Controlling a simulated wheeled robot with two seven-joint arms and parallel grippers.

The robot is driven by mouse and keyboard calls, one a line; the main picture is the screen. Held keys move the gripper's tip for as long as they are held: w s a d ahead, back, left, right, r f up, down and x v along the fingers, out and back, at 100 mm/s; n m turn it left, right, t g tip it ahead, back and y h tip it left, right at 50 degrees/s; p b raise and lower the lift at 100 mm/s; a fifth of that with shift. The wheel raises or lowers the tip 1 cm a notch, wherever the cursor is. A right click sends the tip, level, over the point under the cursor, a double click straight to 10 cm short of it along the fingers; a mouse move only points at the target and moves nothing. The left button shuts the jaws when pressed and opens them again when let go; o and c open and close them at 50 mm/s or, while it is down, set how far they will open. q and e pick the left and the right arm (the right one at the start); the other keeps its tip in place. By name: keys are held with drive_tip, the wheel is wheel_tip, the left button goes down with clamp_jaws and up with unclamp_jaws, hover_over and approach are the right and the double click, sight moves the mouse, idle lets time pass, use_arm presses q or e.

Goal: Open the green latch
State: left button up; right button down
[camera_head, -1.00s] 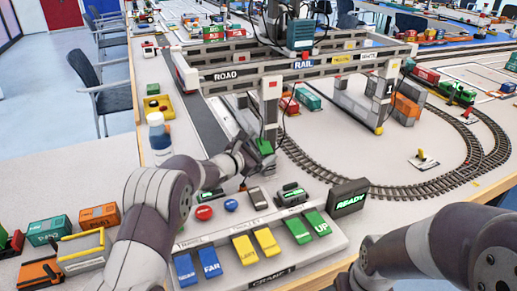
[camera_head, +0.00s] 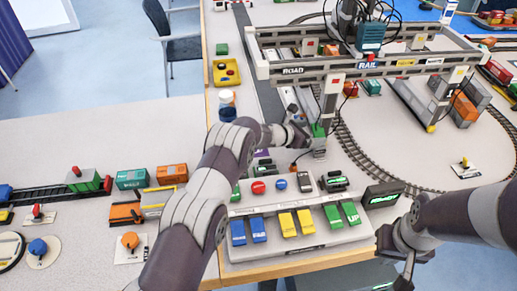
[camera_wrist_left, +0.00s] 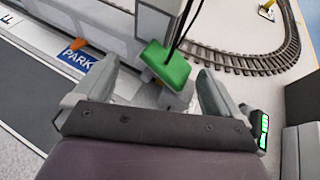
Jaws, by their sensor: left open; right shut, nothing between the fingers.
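The green latch (camera_head: 318,131) is a small green block low on the near leg of the gantry crane (camera_head: 328,100). In the left wrist view the green latch (camera_wrist_left: 166,66) sits tilted, with a grey part under it and a dark cable above. My left gripper (camera_wrist_left: 155,72) is open, with one finger on each side of the latch in the picture; I cannot tell whether either touches it. In the head view my left gripper (camera_head: 306,130) is at the crane leg beside the latch. My right gripper (camera_head: 407,268) is shut and empty near the table's front edge.
A control panel (camera_head: 296,252) with blue, yellow and green keys stands in front of the crane. A READY display (camera_head: 382,195) is at its right. A blue-and-white bottle (camera_head: 227,106) stands behind my left arm. Curved rail track (camera_head: 372,172) runs right of the crane leg.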

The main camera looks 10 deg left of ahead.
use_arm(q)
drive_tip(key=b+v, duration=0.1)
drive_tip(key=v, duration=1.1)
drive_tip(key=s+r+m+g+y+p, duration=0.1)
drive_tip(key=s+r+m+g+p, duration=0.2)
drive_tip(key=s+m, duration=0.3)
drive_tip(key=s+a+r+m+g+y+p, duration=0.1)
drive_tip(key=s+r+m+p, duration=0.3)
drive_tip(key=s, duration=0.6)
drive_tip(key=s+r+m+g+y+p, duration=0.2)
drive_tip(key=s+r+m+g+p, duration=0.2)
drive_tip(key=s+r+m, duration=0.2)
drive_tip(key=shift+s+a+m+g+y, duration=0.35)
drive_tip(key=shift+s+m, duration=0.45)
drive_tip(key=shift+s, duration=0.6)
drive_tip(key=shift+r, duration=0.1)
